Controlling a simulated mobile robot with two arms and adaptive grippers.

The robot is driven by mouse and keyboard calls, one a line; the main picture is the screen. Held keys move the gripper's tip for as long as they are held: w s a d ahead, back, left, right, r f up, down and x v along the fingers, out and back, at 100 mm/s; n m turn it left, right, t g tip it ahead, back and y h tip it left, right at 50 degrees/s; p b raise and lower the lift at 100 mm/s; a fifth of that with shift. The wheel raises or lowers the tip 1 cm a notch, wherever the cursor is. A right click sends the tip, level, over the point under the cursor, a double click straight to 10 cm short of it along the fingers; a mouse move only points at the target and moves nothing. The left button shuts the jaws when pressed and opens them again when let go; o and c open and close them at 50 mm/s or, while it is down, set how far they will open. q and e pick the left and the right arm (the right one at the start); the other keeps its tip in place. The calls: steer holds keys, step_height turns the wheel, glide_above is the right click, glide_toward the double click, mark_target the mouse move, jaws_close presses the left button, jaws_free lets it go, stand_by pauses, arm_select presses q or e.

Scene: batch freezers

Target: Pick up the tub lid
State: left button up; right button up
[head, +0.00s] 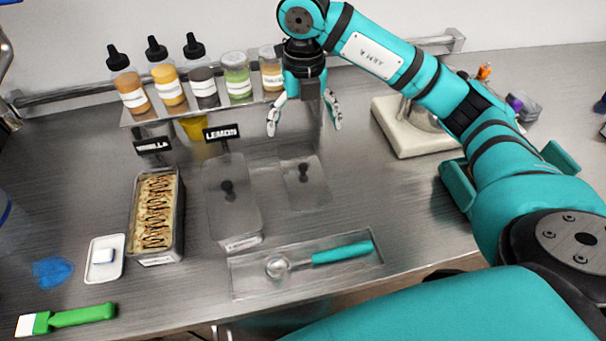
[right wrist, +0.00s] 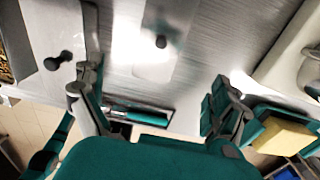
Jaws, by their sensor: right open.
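A flat, see-through grey tub lid (head: 315,190) with a black knob lies on the steel counter, right of the lidded tub. In the right wrist view this lid (right wrist: 182,28) and its dark knob show at the upper middle, between and beyond my fingers. My right gripper (head: 304,128) points down with its fingers wide apart, empty, above the counter behind the lid. Its two fingers also frame the right wrist view (right wrist: 155,95). The lidded tub (head: 237,243) carries a similar lid with its own knob. An open tub (head: 160,259) of drizzled ice cream stands to its left.
Bottles and jars stand on a shelf (head: 220,108) at the back. A teal-handled scoop (head: 342,253) lies in a shallow tray (head: 243,283) in front. A white base (head: 405,137) stands at right; a green brush (head: 80,316) lies front left.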

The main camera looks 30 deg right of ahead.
steer(key=p, duration=0.2)
glide_above(304, 167)
step_height(304, 167, down, 8)
steer(key=shift+s+f, duration=0.1)
steer(key=shift+f, duration=0.05)
steer(key=shift+a+f, duration=0.1)
steer(key=shift+f, duration=0.4)
steer(key=shift+f+p, duration=0.3)
steer(key=shift+f, duration=0.05)
steer(key=f, duration=0.1)
steer(key=f+p, duration=0.1)
steer(key=f, duration=0.1)
steer(key=shift+w+f, duration=0.25)
steer(key=shift+f, duration=0.5)
steer(key=shift+c, duration=0.3)
steer(key=shift+s, duration=0.1)
jaws_close()
